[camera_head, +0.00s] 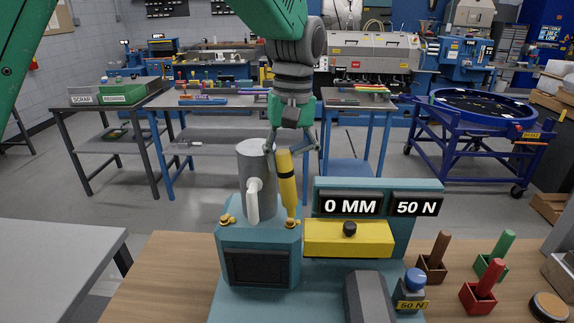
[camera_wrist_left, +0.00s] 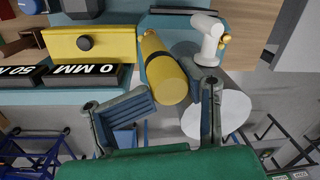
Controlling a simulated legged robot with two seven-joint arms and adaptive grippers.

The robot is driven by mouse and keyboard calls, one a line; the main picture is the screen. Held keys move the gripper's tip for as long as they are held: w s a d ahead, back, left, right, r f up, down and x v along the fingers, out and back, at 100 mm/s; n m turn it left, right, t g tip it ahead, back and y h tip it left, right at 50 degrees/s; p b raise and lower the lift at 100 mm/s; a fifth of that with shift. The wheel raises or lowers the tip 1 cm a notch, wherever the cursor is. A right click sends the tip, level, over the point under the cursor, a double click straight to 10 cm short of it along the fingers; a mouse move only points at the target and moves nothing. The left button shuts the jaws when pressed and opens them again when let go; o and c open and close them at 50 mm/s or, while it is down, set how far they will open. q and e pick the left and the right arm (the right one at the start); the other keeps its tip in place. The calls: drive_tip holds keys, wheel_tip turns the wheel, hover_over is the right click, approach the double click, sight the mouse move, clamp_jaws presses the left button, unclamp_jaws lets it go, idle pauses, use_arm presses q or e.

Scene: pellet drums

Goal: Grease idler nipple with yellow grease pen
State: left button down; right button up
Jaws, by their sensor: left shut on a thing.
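My left gripper (camera_head: 293,146) is shut on the yellow grease pen (camera_head: 288,186), a yellow cylinder with a dark band. The pen is nearly upright, slightly tilted, with its lower end down by the right brass fitting (camera_head: 293,222) on the teal block. Whether they touch is unclear. A grey cylinder (camera_head: 256,160) with a white part (camera_head: 253,205) stands just left of the pen. Another brass fitting (camera_head: 228,221) is on the block's left. In the left wrist view, the pen (camera_wrist_left: 166,82) lies between my fingers (camera_wrist_left: 172,95). Which fitting is the idler nipple is unclear. My right gripper is not visible.
The teal fixture (camera_head: 425,245) has a yellow block (camera_head: 340,240) and displays reading 0 MM and 50 N. Red (camera_head: 480,293), green (camera_head: 494,262) and brown (camera_head: 435,262) handled holders stand at right. A grey table (camera_head: 55,255) is at left.

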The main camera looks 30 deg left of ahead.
use_arm(q)
wheel_tip(320, 180, up, 2)
drive_tip(key=shift+s+d+r, duration=0.1)
drive_tip(key=shift+r, duration=0.15)
drive_tip(key=shift+a+r, duration=0.2)
drive_tip(key=shift+r, duration=1.5)
drive_tip(key=c, duration=1.6)
unclamp_jaws()
drive_tip(key=shift+d, duration=0.1)
clamp_jaws()
